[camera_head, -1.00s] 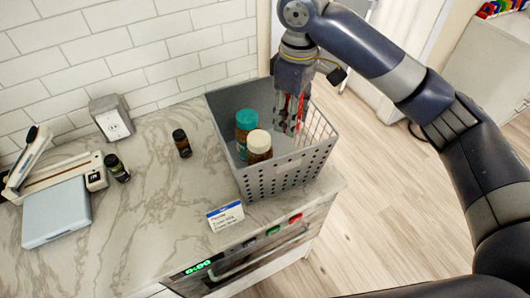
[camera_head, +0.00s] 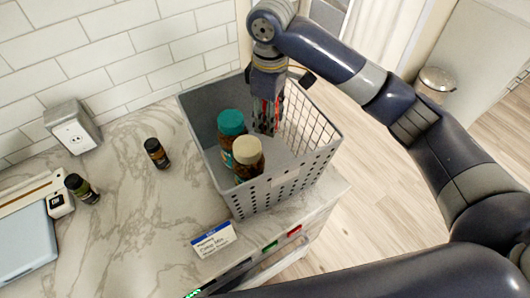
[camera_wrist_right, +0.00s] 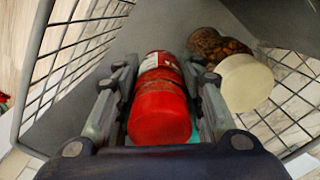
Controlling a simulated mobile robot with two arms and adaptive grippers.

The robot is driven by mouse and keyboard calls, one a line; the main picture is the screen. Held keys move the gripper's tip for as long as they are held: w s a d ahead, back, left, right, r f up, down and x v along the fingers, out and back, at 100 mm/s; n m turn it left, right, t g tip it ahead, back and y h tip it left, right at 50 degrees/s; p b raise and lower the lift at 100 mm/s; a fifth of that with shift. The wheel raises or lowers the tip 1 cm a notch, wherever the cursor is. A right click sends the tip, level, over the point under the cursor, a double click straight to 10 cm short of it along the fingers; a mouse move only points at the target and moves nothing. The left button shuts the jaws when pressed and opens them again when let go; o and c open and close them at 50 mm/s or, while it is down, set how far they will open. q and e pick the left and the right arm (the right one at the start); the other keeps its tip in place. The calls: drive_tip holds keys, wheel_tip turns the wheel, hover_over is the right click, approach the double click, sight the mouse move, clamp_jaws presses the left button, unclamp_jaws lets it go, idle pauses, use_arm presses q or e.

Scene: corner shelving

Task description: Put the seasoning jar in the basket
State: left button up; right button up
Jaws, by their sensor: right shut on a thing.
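My right gripper (camera_head: 266,118) reaches down inside the grey basket (camera_head: 290,186). It is shut on a red-capped jar (camera_wrist_right: 160,106), which sits between its two fingers in the right wrist view. In the head view the fingers mostly hide this jar, and only bits of red show. Whether the jar touches the basket floor I cannot tell. Beside it in the basket stand a jar with a teal lid (camera_head: 231,123) and a brown jar with a cream lid (camera_head: 247,152). The cream lid also shows in the right wrist view (camera_wrist_right: 243,83). My left gripper is not in view.
Two small dark bottles stand on the marble counter, one left of the basket (camera_head: 156,153) and one farther left (camera_head: 81,188). A label card (camera_head: 214,240) is in front of the basket.

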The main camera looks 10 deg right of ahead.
wheel_tip(320, 180, down, 10)
drive_tip(key=shift+d+r+p, duration=0.1)
drive_tip(key=shift+r+p, duration=0.1)
drive_tip(key=shift+p, duration=0.85)
wheel_tip(320, 180, down, 3)
drive_tip(key=shift+s+f+p, duration=0.1)
drive_tip(key=shift+p, duration=0.3)
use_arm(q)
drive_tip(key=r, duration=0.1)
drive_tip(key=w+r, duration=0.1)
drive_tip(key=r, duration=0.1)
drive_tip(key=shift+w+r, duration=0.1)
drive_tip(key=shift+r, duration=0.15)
use_arm(e)
drive_tip(key=shift+f, duration=0.3)
drive_tip(key=shift+f, duration=0.1)
drive_tip(key=o, duration=0.8)
drive_tip(key=shift+o, duration=0.2)
